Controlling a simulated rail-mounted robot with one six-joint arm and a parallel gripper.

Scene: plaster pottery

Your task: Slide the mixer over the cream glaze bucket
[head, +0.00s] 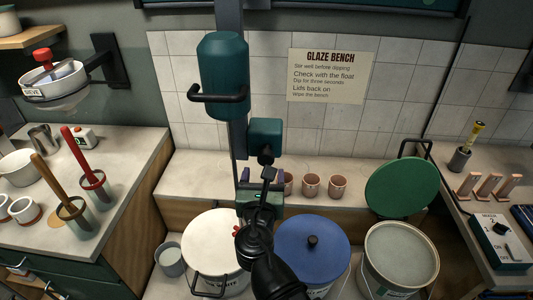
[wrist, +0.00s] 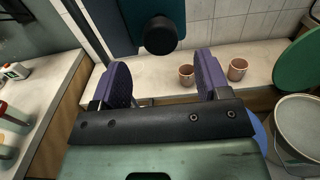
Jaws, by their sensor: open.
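The mixer (head: 225,70) is a teal motor housing on a dark upright column, with a black bar handle (head: 221,98) across its front. A teal block (head: 266,132) with a black knob sits lower beside the column; the knob (wrist: 160,36) is ahead of my gripper in the wrist view. My gripper (head: 260,178) is open and empty below the knob, its purple fingers (wrist: 163,82) spread apart. An uncovered bucket (head: 401,250) of pale liquid stands at the right. Its label is too small to read, so I cannot tell if it is the cream glaze.
A white-lidded bucket (head: 214,238) and a blue-lidded bucket (head: 313,240) stand left of the open one. A green lid (head: 402,188) leans behind it. Pink cups (head: 311,186) line the back ledge. Counters with tools flank both sides.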

